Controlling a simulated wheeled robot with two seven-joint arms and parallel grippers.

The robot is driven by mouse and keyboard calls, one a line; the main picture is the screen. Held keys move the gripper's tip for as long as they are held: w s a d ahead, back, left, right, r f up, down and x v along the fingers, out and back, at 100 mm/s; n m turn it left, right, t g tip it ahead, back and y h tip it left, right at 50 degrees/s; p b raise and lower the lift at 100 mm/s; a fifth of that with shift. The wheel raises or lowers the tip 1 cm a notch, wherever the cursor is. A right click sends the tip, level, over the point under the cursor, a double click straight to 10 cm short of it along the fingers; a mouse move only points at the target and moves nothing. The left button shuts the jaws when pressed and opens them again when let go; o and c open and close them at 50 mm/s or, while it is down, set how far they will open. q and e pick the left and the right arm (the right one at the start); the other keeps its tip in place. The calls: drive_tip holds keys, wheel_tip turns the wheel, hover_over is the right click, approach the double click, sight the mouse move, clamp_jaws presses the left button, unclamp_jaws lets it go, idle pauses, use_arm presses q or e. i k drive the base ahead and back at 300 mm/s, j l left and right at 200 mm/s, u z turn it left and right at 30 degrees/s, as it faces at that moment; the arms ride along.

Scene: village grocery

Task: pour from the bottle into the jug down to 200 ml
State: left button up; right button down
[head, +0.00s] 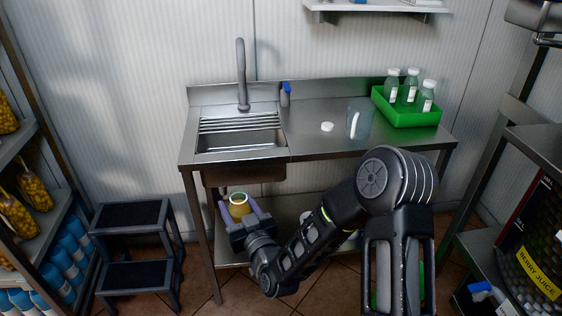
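The jug (367,115), clear with a white handle, stands upright on the steel counter and looks empty; any scale marks are too small to read. Several clear bottles with white caps and labels stand in a green crate (412,118) right of it; one bottle is at the front (427,98). A small white cap or lid (327,127) lies on the counter left of the jug. My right gripper (242,207) is low in front of the counter, below the sink, its fingers spread. My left gripper is out of view.
The sink (240,140) with its tap (241,75) is at the counter's left, a blue-topped bottle (285,95) behind it. A black step stool (133,216) stands at left. The counter's middle front is clear.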

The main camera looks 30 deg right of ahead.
sight(358, 123)
drive_tip(key=z, duration=1.35)
drive_tip(key=i+j, duration=0.5)
drive_tip(key=i, duration=0.05)
